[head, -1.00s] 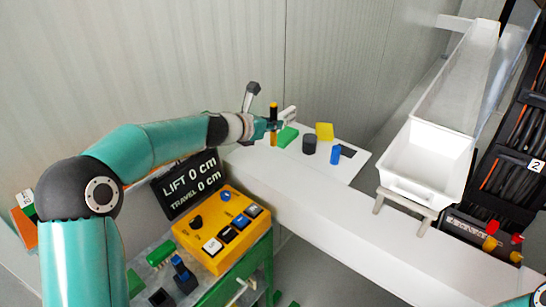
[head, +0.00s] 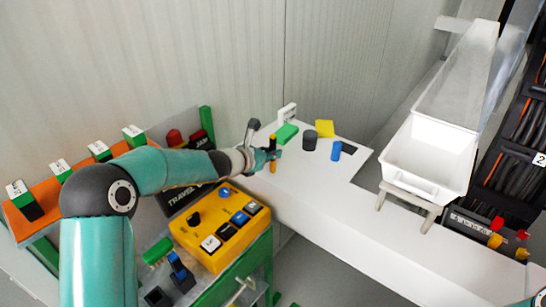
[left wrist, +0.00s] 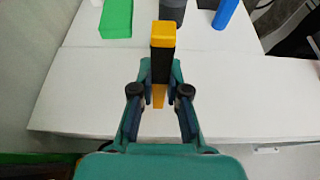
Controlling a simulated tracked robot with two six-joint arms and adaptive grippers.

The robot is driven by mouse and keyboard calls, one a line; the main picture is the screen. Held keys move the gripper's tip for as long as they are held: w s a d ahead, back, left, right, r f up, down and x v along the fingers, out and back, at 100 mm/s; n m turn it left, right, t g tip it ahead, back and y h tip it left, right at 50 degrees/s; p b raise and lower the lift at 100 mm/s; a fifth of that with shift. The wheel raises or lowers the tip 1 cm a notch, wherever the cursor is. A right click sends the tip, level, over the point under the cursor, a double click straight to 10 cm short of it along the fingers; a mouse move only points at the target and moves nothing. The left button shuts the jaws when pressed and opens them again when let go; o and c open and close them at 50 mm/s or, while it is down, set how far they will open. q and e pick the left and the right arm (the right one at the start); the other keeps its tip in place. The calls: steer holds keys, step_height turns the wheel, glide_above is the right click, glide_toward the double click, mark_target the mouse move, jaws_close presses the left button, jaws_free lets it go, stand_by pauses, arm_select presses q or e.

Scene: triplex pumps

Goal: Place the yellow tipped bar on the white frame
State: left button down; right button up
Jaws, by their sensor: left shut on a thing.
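The yellow tipped bar (head: 273,167) is dark in the middle with yellow ends. My left gripper (head: 271,155) is shut on its dark middle and holds it upright near the left part of the white table. In the left wrist view the bar (left wrist: 161,42) stands between the two fingers (left wrist: 160,92), its yellow top toward the camera. Whether its lower end touches the table is unclear. The small white frame (head: 288,112) stands at the back left of the table, behind the bar and apart from it. My right gripper is not in view.
Between bar and frame lies a green block (head: 287,133). To the right are a dark cylinder (head: 309,141), a yellow block (head: 324,128) and a blue cylinder (head: 336,151). A white bin (head: 425,165) is farther right. A yellow button box (head: 218,235) stands in front.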

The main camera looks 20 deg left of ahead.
arm_select(q)
steer(key=c, duration=1.2)
jaws_free()
steer(key=shift+s, duration=0.1)
steer(key=shift+s+a+r, duration=0.15)
steer(key=shift+s+a, duration=0.05)
steer(key=shift+s, duration=0.15)
steer(key=b+v, duration=0.2)
steer(key=v, duration=0.9)
steer(key=shift+s+d, duration=0.1)
